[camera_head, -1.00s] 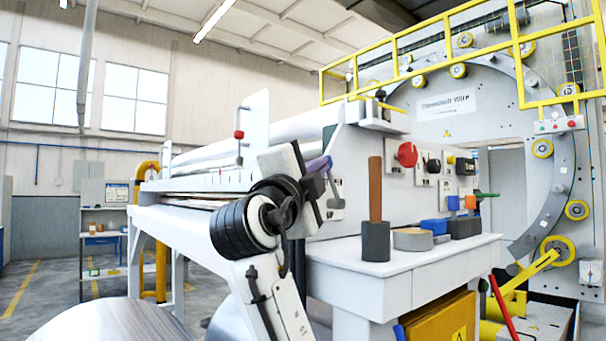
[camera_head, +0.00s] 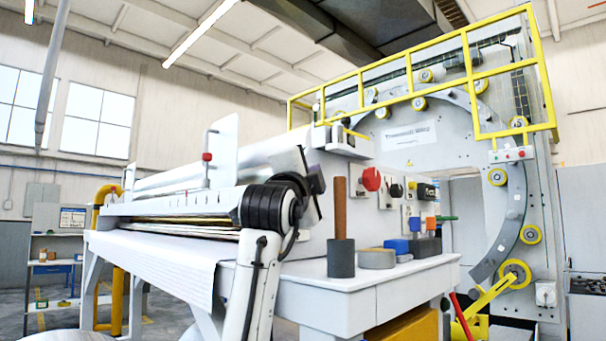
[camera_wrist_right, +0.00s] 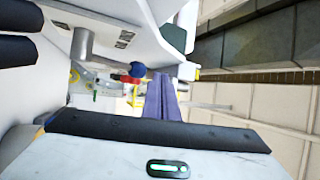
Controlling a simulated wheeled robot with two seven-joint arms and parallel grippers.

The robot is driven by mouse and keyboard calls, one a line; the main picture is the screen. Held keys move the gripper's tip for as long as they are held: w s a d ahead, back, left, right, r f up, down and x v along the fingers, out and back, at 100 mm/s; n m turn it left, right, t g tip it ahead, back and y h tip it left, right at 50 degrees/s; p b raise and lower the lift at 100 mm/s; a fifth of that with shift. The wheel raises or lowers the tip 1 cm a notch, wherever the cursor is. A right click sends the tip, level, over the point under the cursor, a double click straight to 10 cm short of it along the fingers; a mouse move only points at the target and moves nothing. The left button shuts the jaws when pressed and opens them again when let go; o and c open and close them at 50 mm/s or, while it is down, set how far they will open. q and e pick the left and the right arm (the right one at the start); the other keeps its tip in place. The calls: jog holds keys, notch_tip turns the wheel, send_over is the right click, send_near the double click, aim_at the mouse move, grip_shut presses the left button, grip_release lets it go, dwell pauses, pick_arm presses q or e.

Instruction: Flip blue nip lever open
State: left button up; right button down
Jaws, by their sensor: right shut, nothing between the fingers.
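A small dark blue ball knob (camera_wrist_right: 138,70), which looks like the blue nip lever's end, shows in the right wrist view, just left of my fingertips. I cannot tell whether they touch it. In the head view I cannot make out this lever; my right arm covers part of the machine there. My right gripper (camera_wrist_right: 162,97) has purple fingers, shut with nothing between them. In the head view the right gripper (camera_head: 316,178) is dark and partly hidden by my wrist, in front of the machine's roller end. My left gripper is not in view.
A white bench (camera_head: 370,285) carries a brown rod standing in a grey cylinder (camera_head: 341,258), a tape roll (camera_head: 376,258) and blue blocks. A panel with a red button (camera_head: 371,179) stands behind. The yellow-railed ring machine (camera_head: 520,190) is at right.

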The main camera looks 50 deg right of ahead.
jog(key=shift+s+d, duration=0.1)
jog(key=shift+d, duration=0.5)
jog(key=shift+d, duration=0.1)
jog(key=s+a+r, duration=0.4)
jog(key=a+r, duration=0.3)
jog(key=a, duration=0.4)
jog(key=shift+s+a, duration=0.15)
jog(key=shift+s, duration=0.15)
dwell(0.3)
